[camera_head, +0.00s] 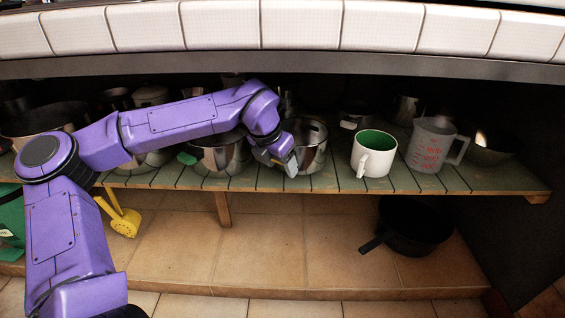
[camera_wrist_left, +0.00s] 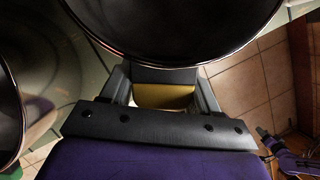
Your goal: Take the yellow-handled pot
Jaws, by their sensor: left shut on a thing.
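A shiny steel pot (camera_head: 312,150) stands on the green slatted shelf, near its middle. My left gripper (camera_head: 281,161) is at the pot's near left side, shut on its handle. The wrist view shows the yellow handle (camera_wrist_left: 167,96) between the two fingers, and the pot's round dark opening (camera_wrist_left: 175,28) just beyond. In the head view the gripper mostly covers the handle. A small purple and dark part of mine shows at the lower right of the wrist view; its jaws are too small to read.
A steel pot with a green handle (camera_head: 187,158) stands left of the held pot. A white mug with a green inside (camera_head: 372,160) and a clear measuring jug (camera_head: 430,150) stand to the right. A black pan (camera_head: 415,235) and a yellow object (camera_head: 125,222) are below the shelf (camera_head: 500,181).

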